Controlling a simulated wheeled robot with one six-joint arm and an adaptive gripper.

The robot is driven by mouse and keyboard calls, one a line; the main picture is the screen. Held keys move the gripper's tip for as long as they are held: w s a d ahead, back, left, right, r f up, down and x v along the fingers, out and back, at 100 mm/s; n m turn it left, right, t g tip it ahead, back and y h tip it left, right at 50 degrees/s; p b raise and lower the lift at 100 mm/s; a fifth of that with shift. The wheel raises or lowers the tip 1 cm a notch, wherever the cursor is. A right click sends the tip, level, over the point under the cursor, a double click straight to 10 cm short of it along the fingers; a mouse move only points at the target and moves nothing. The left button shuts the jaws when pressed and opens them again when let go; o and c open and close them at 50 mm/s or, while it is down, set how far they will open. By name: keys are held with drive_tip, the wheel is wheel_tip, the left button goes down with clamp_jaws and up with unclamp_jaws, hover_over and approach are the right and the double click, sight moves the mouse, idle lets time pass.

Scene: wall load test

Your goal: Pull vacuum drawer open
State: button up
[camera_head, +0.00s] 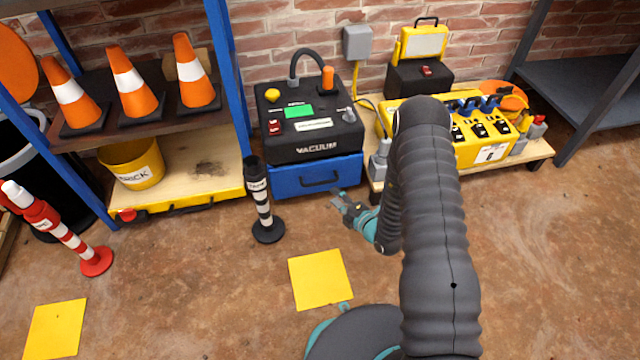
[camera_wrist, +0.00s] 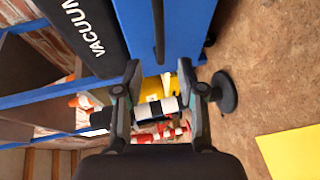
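The vacuum unit (camera_head: 312,125) is a black box with a green screen and the word VACUUM on its front. Its blue drawer (camera_head: 285,184) sits below and looks shut, with a dark handle (camera_head: 320,181) on the front. My gripper (camera_head: 338,201) is just in front of the drawer's right part, apart from the handle as far as I can see. In the wrist view, my gripper (camera_wrist: 160,78) is open with nothing between its fingers. The blue drawer (camera_wrist: 185,28) and its dark handle (camera_wrist: 158,32) show ahead of the fingertips.
A black-and-white post (camera_head: 263,205) stands on the floor left of the drawer. A low wooden cart with a yellow power box (camera_head: 488,153) stands close on the right. A blue-framed shelf with cones (camera_head: 134,85) is at left. The floor in front is open, with yellow squares (camera_head: 320,280).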

sight(320, 182)
drive_tip(key=x, duration=0.9)
drive_tip(key=shift+w+a+b, duration=0.15)
drive_tip(key=shift+w+b, duration=0.1)
drive_tip(key=shift+b, duration=0.1)
clamp_jaws()
